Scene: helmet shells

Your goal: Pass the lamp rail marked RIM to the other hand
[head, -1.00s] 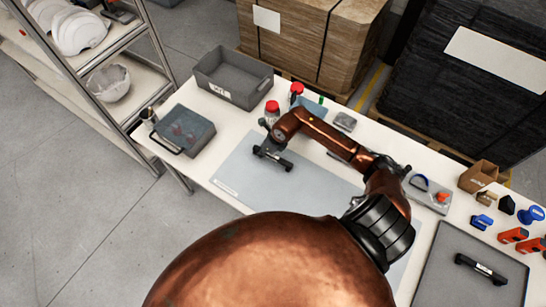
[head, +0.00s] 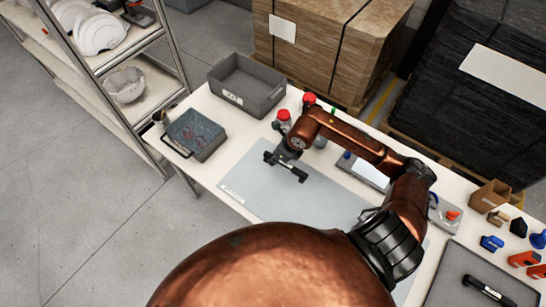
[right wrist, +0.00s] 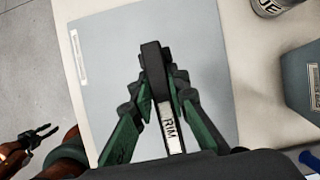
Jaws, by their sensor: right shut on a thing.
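The black lamp rail marked RIM (right wrist: 172,125) is in my right gripper (right wrist: 163,100), with its white label facing the right wrist camera. In the head view the rail (head: 298,172) is over the far left part of the grey mat (head: 262,195), and my right gripper (head: 284,157) is shut on it. The rail's height above the mat is hard to tell. My left gripper (right wrist: 42,134) shows at the lower left of the right wrist view, fingers apart and empty, away from the rail. It is not visible in the head view.
A grey bin (head: 247,84) and a dark lidded case (head: 196,132) stand at the table's left end. Red-capped bottles (head: 283,120) stand just behind my right gripper. Another black rail (head: 487,291) lies in the tray (head: 455,268) at right. The mat's left front is clear.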

